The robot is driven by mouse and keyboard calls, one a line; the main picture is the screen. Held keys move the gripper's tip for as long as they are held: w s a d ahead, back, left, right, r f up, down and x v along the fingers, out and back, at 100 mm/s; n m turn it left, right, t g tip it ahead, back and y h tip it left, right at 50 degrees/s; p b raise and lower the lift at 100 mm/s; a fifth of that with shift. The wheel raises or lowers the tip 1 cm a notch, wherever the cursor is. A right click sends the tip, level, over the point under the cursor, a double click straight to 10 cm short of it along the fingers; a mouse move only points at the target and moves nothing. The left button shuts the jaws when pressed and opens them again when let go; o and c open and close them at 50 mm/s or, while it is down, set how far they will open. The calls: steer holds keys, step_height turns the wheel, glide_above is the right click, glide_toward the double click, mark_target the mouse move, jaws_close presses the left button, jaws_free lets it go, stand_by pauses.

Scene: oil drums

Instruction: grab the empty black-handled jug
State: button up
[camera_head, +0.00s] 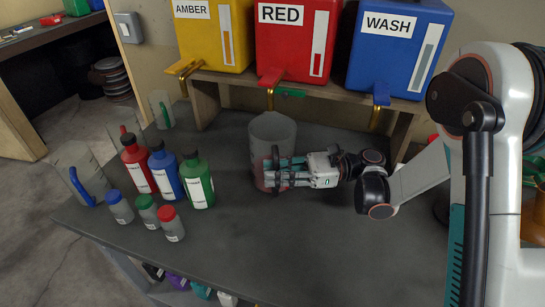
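A clear, pale jug (272,131) stands upright on the dark workbench, below the red dispenser. A dark upright handle (276,158) shows on its near side. A faint reddish tint shows low on the jug; I cannot tell whether that is liquid, a marking or something seen through the wall. My gripper (274,174) reaches in from the right, level with the lower part of the jug, with its fingertips at the handle. The fingers overlap the handle in this view, so I cannot tell whether they are closed on it.
Amber (214,38), red (297,45) and blue (398,48) dispensers stand on a shelf behind, taps overhanging. Red (137,165), blue (165,175) and green (197,182) bottles, small capped jars (147,211) and a blue-handled jug (78,172) stand left. The front bench is clear.

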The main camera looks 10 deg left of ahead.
jaws_close()
